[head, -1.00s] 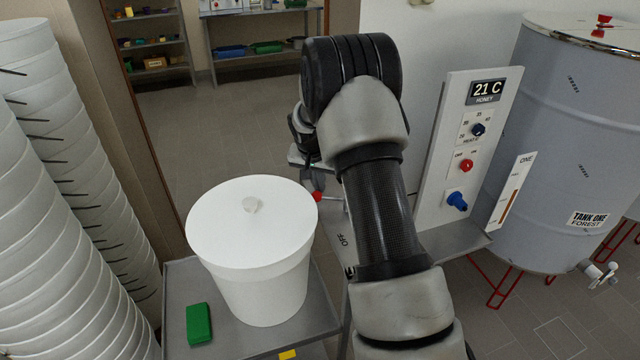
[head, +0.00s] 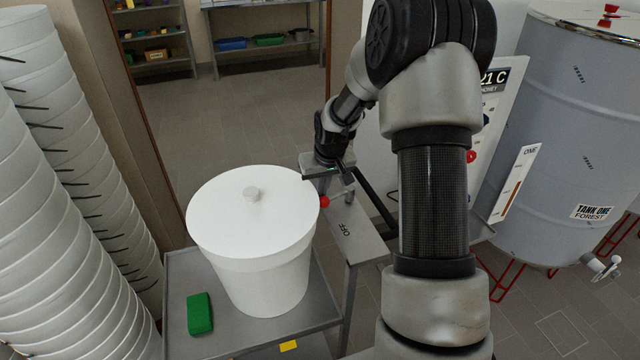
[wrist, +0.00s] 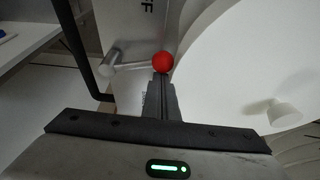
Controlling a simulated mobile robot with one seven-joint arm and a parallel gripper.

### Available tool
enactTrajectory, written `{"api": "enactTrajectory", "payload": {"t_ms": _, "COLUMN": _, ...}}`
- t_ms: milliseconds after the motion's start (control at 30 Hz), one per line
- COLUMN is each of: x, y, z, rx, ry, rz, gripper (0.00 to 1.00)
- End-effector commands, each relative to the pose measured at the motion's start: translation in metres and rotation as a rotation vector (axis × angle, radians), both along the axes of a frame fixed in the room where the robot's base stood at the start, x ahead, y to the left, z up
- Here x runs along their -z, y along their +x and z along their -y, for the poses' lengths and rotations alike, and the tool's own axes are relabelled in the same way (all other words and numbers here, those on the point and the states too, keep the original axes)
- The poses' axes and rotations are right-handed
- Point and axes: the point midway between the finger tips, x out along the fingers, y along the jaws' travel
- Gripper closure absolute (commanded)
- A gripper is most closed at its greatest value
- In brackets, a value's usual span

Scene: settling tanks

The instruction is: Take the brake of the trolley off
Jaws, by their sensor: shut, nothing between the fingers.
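The trolley (head: 178,278) carries a white lidded bucket (head: 262,285). To the right of the bucket is a grey plate (head: 362,238) marked OFF. The brake's red knob (head: 324,201) shows beside the bucket's rim. In the wrist view the red knob (wrist: 162,62) sits on the end of a short metal lever (wrist: 130,67), whose pivot is to the left; the OFF lettering is partly cut off above. My gripper (wrist: 161,80) is shut and empty, its fingertips right at the knob; I cannot tell whether they touch it. In the head view my gripper (head: 338,172) is just above the knob.
A green block (head: 199,313) lies on the trolley beside the bucket. Stacked white buckets (head: 60,200) stand at the left. A control panel (head: 505,95) and a large grey tank (head: 565,130) are at the right. Floor is clear behind.

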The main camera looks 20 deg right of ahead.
Motion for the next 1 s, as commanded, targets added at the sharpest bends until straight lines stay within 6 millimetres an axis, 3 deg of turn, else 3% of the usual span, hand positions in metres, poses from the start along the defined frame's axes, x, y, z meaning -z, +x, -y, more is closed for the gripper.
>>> {"api": "enactTrajectory", "payload": {"t_ms": 400, "x": 0.001, "y": -0.02, "z": 0.004, "rx": 0.004, "ry": 0.001, "rz": -0.001, "gripper": 1.0}}
{"api": "enactTrajectory", "payload": {"t_ms": 1000, "x": 0.001, "y": -0.025, "z": 0.005, "rx": 0.004, "ry": 0.001, "rz": -0.005, "gripper": 1.0}}
